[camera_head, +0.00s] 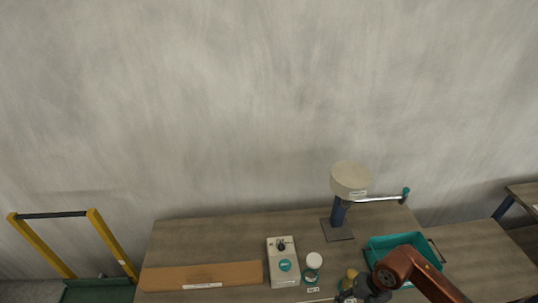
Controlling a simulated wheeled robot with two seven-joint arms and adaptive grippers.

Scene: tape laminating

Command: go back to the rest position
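My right arm, reddish-brown, comes in from the bottom right over the table. Its dark gripper (366,291) is at the bottom edge of the view, close to the front left of the teal bin; its fingers are too small and partly hidden, so I cannot tell if they are open or shut. My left arm and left gripper are not in view.
The wooden table (200,240) bears a brown board (225,274), a white box with a knob (283,265), a white-capped jar (313,265), a cream drum on a stand with a crank (350,181) and a teal bin (385,243). A yellow-handled cart (110,240) stands left.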

